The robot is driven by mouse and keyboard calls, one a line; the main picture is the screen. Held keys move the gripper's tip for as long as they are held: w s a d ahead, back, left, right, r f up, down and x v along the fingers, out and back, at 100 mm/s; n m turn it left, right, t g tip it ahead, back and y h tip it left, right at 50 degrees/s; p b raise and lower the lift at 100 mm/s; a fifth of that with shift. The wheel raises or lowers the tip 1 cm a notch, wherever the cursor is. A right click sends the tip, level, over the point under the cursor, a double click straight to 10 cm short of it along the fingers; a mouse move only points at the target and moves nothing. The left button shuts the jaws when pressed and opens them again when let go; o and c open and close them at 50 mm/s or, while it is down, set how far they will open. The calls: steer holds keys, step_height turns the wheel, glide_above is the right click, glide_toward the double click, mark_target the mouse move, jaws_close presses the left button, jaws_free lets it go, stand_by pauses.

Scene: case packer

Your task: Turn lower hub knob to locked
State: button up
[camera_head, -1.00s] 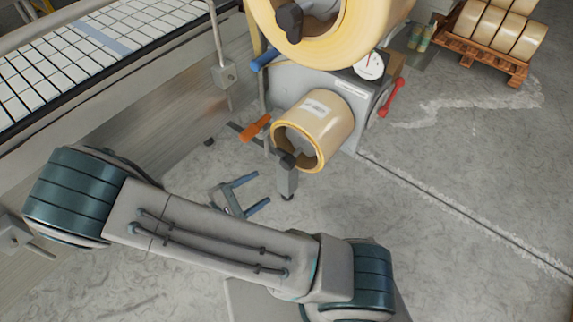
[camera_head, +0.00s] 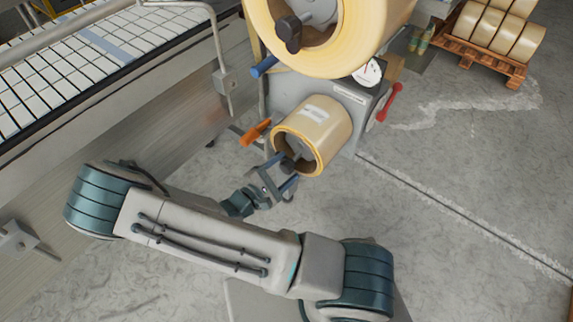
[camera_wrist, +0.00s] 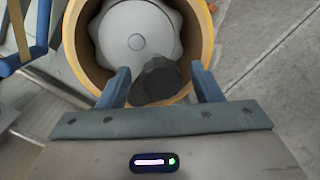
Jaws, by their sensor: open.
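The lower hub knob (camera_wrist: 158,80) is dark and lobed, at the front of the lower tape roll's hub (camera_wrist: 137,35). In the head view the knob (camera_head: 288,166) is partly hidden by my gripper. My gripper (camera_head: 284,170) is open in front of the lower roll. In the wrist view its blue fingers (camera_wrist: 163,85) stand on either side of the knob, with gaps showing. I cannot tell how deep the fingers reach along it. The lower tape roll (camera_head: 318,130) is yellowish with a white label.
The larger upper tape roll (camera_head: 345,45) and its dark knob (camera_head: 288,33) are just above. An orange handle (camera_head: 255,132) is left of the lower roll, a red handle (camera_head: 390,101) to its right. A conveyor (camera_head: 75,60) runs along the left.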

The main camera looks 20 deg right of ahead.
steer(key=shift+w+d, duration=0.25)
steer(key=shift+d, duration=0.3)
